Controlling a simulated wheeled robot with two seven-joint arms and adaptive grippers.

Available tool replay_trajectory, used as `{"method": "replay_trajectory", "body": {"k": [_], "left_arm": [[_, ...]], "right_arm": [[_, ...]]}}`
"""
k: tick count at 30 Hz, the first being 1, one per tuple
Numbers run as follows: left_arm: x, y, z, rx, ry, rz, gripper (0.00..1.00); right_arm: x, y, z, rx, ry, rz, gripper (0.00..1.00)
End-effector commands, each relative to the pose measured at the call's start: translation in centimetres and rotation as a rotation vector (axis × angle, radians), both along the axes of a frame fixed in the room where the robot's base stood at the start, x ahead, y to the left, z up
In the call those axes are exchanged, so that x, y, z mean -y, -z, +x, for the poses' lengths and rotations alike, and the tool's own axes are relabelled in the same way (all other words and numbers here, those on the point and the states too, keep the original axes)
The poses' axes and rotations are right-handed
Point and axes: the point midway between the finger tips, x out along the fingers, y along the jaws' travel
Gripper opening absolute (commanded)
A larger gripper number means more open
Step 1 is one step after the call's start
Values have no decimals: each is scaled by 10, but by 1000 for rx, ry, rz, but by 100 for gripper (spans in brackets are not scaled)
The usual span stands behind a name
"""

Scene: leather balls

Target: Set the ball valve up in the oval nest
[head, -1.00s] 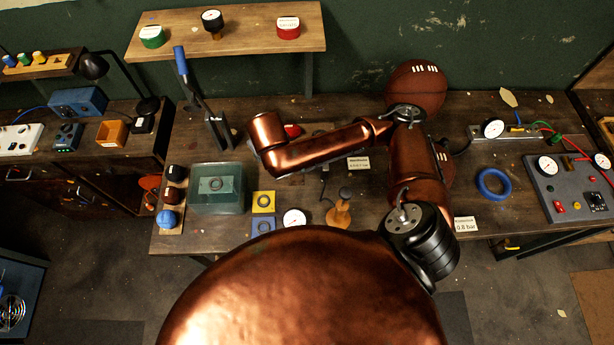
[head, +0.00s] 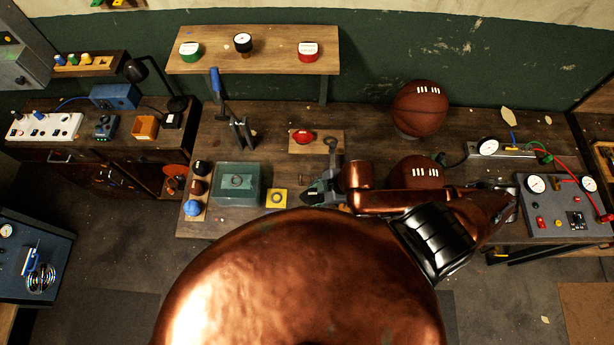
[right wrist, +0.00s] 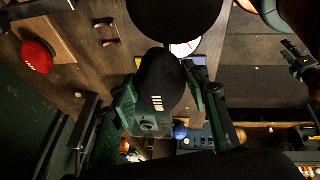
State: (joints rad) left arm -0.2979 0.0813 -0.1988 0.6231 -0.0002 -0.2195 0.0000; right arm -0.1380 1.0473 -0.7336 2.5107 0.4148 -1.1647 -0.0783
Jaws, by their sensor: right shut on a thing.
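My right gripper (head: 326,188) is low over the bench, right of the yellow plate. In the right wrist view its green fingers (right wrist: 160,98) are shut on a dark ball (right wrist: 157,82) with white lace marks. The ball's valve cannot be made out. A teal block (head: 222,192) stands to the left with a grey ring (head: 237,181) on top that looks oval; I cannot tell surely whether this is the oval nest. The ring is empty. What looks like my left gripper (right wrist: 298,62) shows small and dark in the right wrist view; its jaws are unclear.
A red ball (head: 301,136) lies on a wooden board (head: 318,149) behind my gripper. Small black, brown and blue balls (head: 193,208) line the left edge. A yellow plate (head: 276,205) lies between block and gripper.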

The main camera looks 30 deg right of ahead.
Motion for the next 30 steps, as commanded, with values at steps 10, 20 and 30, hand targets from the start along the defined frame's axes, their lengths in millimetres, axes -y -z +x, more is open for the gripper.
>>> {"method": "replay_trajectory", "body": {"k": [10,20,30], "left_arm": [[2,49,-6,-9,0,-2,40],[3,34,-6,-8,0,-3,40],[3,31,-4,-6,0,-3,40]], "right_arm": [[16,25,45,1,3,-1,16],[37,65,103,-1,5,0,16],[46,97,125,-1,3,0,16]]}}
